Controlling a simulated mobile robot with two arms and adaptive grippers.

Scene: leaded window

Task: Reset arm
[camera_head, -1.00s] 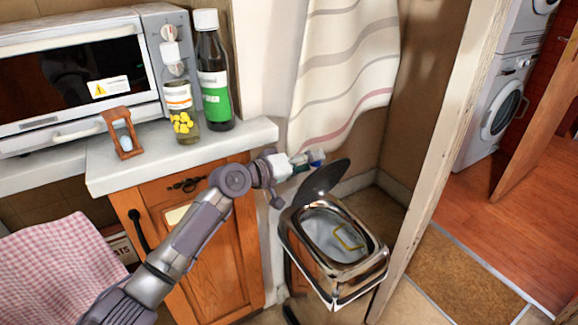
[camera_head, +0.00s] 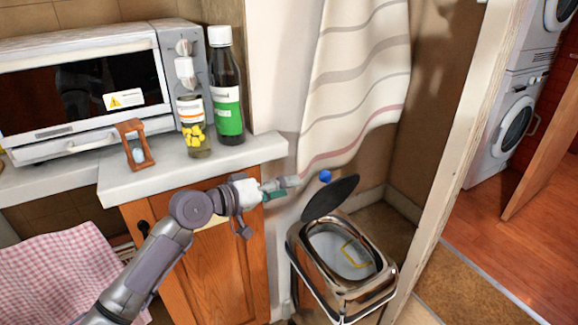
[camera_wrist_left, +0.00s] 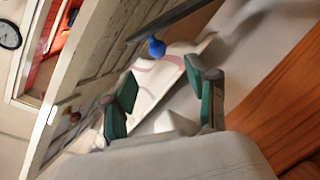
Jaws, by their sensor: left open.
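My left gripper (camera_head: 280,188) is stretched out beside the counter's right end, to the upper left of the bin. In the left wrist view its two green-padded fingers (camera_wrist_left: 163,95) are spread apart with nothing between them. A small round blue thing (camera_head: 325,176) is just off the fingertips, apart from them, above the bin's raised dark lid (camera_head: 331,197). It also shows in the left wrist view (camera_wrist_left: 156,47), past the fingers. No support under it is visible. The metal bin (camera_head: 345,285) stands open on the floor. My right gripper is out of view.
On the counter (camera_head: 120,188) stand a dark bottle (camera_head: 228,118), a jar with yellow pieces (camera_head: 195,138), a wooden hourglass (camera_head: 135,158) and a toaster oven (camera_head: 80,95). A striped curtain (camera_head: 355,85) hangs behind the bin. A door frame (camera_head: 460,130) rises at right.

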